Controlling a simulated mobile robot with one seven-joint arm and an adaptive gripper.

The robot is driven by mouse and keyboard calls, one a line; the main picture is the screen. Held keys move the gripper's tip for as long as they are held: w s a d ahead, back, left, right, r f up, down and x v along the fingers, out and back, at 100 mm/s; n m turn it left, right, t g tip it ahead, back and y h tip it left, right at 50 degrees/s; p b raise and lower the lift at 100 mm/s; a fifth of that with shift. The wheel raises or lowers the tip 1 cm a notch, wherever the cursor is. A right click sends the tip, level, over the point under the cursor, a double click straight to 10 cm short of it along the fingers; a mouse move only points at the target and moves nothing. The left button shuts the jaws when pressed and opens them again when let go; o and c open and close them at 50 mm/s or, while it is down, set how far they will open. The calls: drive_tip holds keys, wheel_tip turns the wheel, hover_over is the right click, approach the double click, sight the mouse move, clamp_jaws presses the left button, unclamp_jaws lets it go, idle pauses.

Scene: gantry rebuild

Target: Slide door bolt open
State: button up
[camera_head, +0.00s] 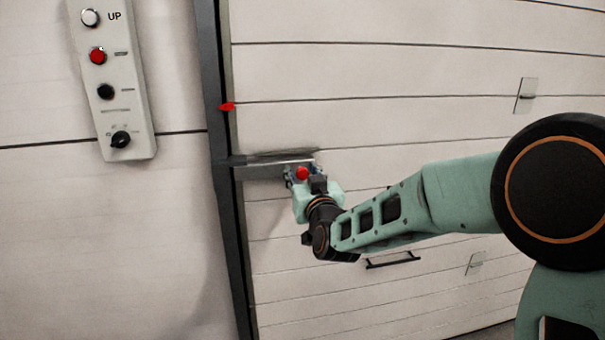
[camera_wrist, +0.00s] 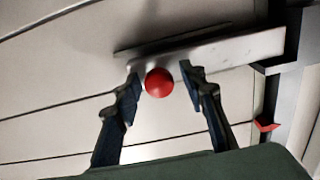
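The door bolt (camera_head: 262,161) is a grey metal bar lying across the panelled door, its left end at the dark door frame. A round red knob (camera_head: 302,173) sits at its right end. In the wrist view the bar (camera_wrist: 235,49) runs to the dark frame at the right, and the red knob (camera_wrist: 159,83) is between the fingertips. My gripper (camera_wrist: 162,74) is open around the knob, with a visible gap at the right finger; the left finger is very close to it, and contact is unclear. In the head view my gripper (camera_head: 301,179) is at the knob.
The dark vertical door frame (camera_head: 223,200) stands left of the door, with a small red marker (camera_head: 227,106) on it. A control panel (camera_head: 112,80) with several buttons is on the left wall. A dark handle (camera_head: 392,260) is lower on the door.

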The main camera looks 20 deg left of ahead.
drive_tip(key=shift+c, duration=0.5)
clamp_jaws()
drive_tip(key=w+d+b, duration=0.2)
drive_tip(key=d, duration=0.1)
drive_tip(key=w+d+b, duration=0.1)
drive_tip(key=d, duration=0.1)
drive_tip(key=shift+w, duration=0.1)
drive_tip(key=shift+o, duration=0.5)
unclamp_jaws()
drive_tip(key=shift+d, duration=0.2)
drive_tip(key=shift+a, duration=0.1)
